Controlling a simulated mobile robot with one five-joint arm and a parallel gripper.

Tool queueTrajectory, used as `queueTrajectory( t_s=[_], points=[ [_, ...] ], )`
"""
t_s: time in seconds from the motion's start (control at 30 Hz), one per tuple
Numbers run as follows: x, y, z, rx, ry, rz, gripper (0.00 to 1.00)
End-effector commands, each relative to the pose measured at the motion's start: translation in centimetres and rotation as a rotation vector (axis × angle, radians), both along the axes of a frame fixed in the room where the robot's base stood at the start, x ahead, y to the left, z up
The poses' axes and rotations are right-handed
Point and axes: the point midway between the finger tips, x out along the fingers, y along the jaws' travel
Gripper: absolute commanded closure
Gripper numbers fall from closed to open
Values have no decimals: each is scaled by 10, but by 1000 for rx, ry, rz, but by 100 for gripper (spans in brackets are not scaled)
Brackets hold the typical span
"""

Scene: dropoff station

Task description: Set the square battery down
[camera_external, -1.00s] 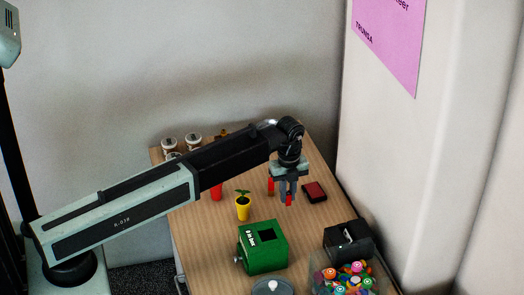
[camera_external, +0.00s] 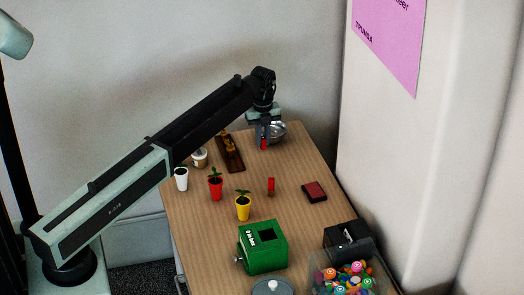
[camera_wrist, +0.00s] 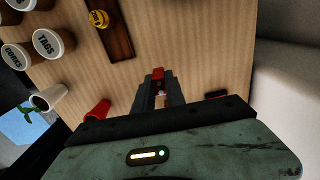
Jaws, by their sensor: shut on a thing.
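My gripper (camera_external: 264,145) hangs over the back part of the wooden desk (camera_external: 290,165). It is shut on a small red block, which I take to be the square battery (camera_external: 263,144). In the wrist view the red end of the battery (camera_wrist: 158,73) shows between the two dark fingers (camera_wrist: 159,92); the rest is partly hidden by them. In the external view it looks held above the desk, but I cannot tell how high. A second small red piece (camera_external: 271,187) stands on the desk nearer the camera.
A silver round object (camera_external: 278,131) is just behind my gripper. A dark red box (camera_external: 314,191) lies right; a green box (camera_external: 263,250) is in front.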

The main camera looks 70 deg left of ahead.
Motion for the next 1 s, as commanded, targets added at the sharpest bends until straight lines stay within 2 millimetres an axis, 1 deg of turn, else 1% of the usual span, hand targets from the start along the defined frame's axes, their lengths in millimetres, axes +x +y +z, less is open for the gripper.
queueTrajectory(
  t_s=[0.03,0.1,0.27,0.37,0.5,0.57,0.63,0.77,0.87,1.0],
  points=[
    [-6,6,0,0,0,10,100],
    [-10,12,0,0,0,18,100],
    [-11,13,-3,0,0,20,100],
    [-11,13,-18,0,0,20,100],
    [-11,12,-50,0,0,20,100],
    [-11,12,-62,0,0,20,100],
    [-11,12,-68,0,-1,20,100],
    [-11,12,-65,0,-1,20,100],
    [-11,12,-77,0,-1,19,100],
    [-11,12,-102,0,-1,19,100]
  ],
)
